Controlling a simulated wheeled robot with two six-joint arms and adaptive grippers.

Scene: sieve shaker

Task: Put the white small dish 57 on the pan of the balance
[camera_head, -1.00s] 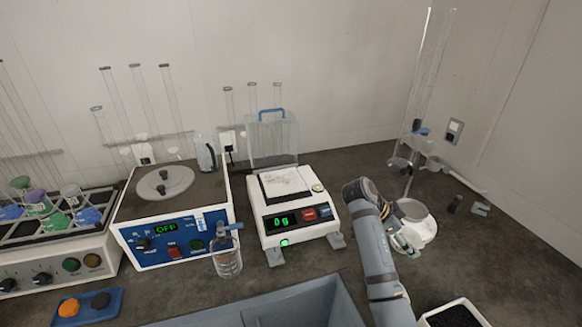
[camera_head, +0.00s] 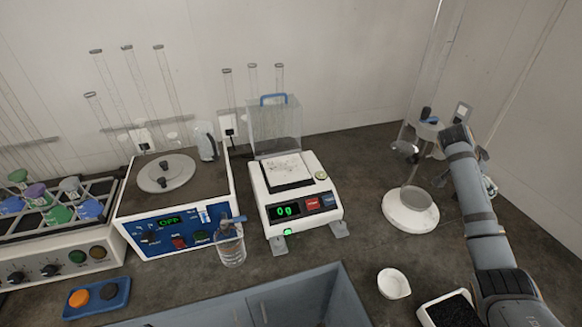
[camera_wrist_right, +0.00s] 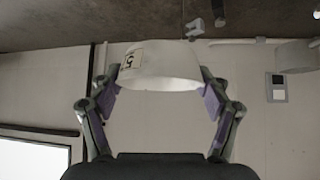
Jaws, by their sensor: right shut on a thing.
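The balance (camera_head: 262,205) stands in the middle of the counter in the head view. Its pan (camera_head: 286,170) is bare, and the green display reads about zero. My right gripper (camera_wrist_right: 160,97) is shut on a white small dish (camera_wrist_right: 165,62) in the right wrist view. A label with a 5 shows on the dish; the rest is hard to read. In the head view my right arm is at the right, well away from the balance, and hides its gripper and the held dish. My left gripper is not in view.
Another white dish (camera_head: 393,284) sits on the counter. A white round stand (camera_head: 410,222) is beside my right arm. A clear cover (camera_head: 274,130) with a blue handle stands behind the pan. A glass bottle (camera_head: 230,245) is left of the balance, and a grey bin (camera_head: 328,290) is in front.

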